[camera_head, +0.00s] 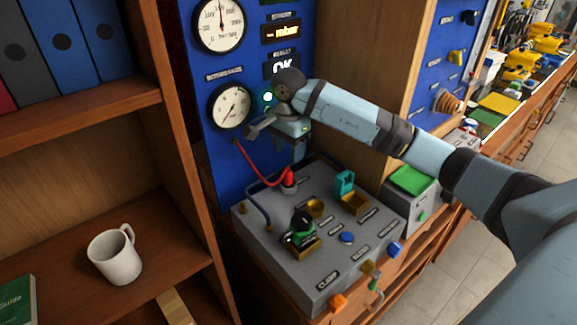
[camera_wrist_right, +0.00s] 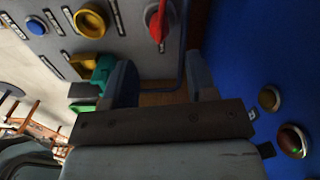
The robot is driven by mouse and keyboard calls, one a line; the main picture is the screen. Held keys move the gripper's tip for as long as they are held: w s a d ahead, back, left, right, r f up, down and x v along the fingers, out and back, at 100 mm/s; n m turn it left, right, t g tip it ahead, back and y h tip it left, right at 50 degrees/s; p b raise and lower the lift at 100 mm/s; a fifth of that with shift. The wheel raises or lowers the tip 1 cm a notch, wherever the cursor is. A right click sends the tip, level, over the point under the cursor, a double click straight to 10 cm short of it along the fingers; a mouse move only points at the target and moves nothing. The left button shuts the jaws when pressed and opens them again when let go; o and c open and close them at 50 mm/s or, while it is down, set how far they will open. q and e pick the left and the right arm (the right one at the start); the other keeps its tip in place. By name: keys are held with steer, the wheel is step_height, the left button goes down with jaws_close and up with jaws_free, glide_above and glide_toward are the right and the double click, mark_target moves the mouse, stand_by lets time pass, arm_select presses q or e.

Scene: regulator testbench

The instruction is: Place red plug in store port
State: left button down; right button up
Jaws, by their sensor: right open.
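The red plug (camera_head: 289,179) stands upright at the back of the sloped grey test box (camera_head: 268,226), with a red hose (camera_head: 258,171) running from it to the blue panel. It also shows at the top of the right wrist view (camera_wrist_right: 159,22). An open brass ring port (camera_head: 316,208) is in front of it and shows in the right wrist view (camera_wrist_right: 91,21). I cannot read which port is the store port. My right gripper (camera_head: 299,151) is open and empty, just above and behind the red plug, apart from it. My left gripper is not in view.
The blue gauge panel (camera_head: 218,165) rises behind. A mug (camera_head: 115,256) stands on the left shelf.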

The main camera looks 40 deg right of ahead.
mark_target(288, 171)
step_height(288, 171, up, 5)
steer(key=shift+r, duration=0.2)
stand_by(0.5)
steer(key=shift+a+f, duration=0.1)
steer(key=shift+a, duration=0.05)
